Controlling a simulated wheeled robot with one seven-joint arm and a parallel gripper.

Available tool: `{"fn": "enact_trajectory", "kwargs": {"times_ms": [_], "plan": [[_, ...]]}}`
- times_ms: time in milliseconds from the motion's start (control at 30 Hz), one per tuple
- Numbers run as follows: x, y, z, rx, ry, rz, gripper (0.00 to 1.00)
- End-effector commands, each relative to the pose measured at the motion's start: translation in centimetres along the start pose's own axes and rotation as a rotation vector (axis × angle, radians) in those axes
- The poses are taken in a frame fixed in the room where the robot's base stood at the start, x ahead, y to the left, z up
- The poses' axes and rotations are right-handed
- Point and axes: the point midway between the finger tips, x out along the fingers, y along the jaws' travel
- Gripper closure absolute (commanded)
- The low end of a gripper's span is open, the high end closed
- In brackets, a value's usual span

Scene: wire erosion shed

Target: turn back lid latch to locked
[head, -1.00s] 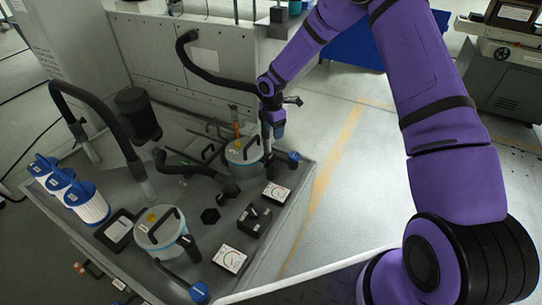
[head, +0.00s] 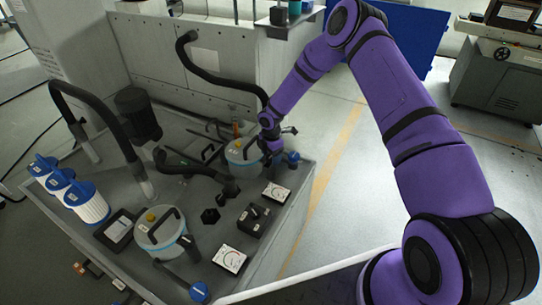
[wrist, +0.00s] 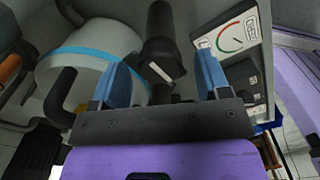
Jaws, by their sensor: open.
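The back canister (head: 236,168) is pale with a light blue band and stands near the tank top's far right corner. In the wrist view its curved side (wrist: 95,45) is at upper left, with a black lid handle (wrist: 62,95) at left. A thick black lever with a small white label, apparently the back lid latch (wrist: 160,28), stands beside the canister. My gripper (wrist: 160,66) is open, its blue fingers either side of the lever's lower part in the picture. I cannot tell whether they touch it. In the head view my gripper (head: 272,152) hides most of the latch.
A dial gauge (head: 276,192) and black switch box (head: 255,220) sit close by on the tank top. A blue-capped fitting (head: 292,157) is just right of my gripper. A black hose (head: 195,170) lies left. The front canister (head: 155,236) has its own latch (head: 189,247).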

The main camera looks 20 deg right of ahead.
Motion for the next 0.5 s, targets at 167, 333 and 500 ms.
{"fn": "enact_trajectory", "kwargs": {"times_ms": [167, 333, 500], "plan": [[0.6, 0.03, 0.01, 0.001, 0.0, 0.001, 0.3], [0.61, 0.02, 0.01, 0.001, 0.0, 0.001, 0.3], [0.6, 0.01, 0.01, 0.001, 0.0, 0.001, 0.58]]}}
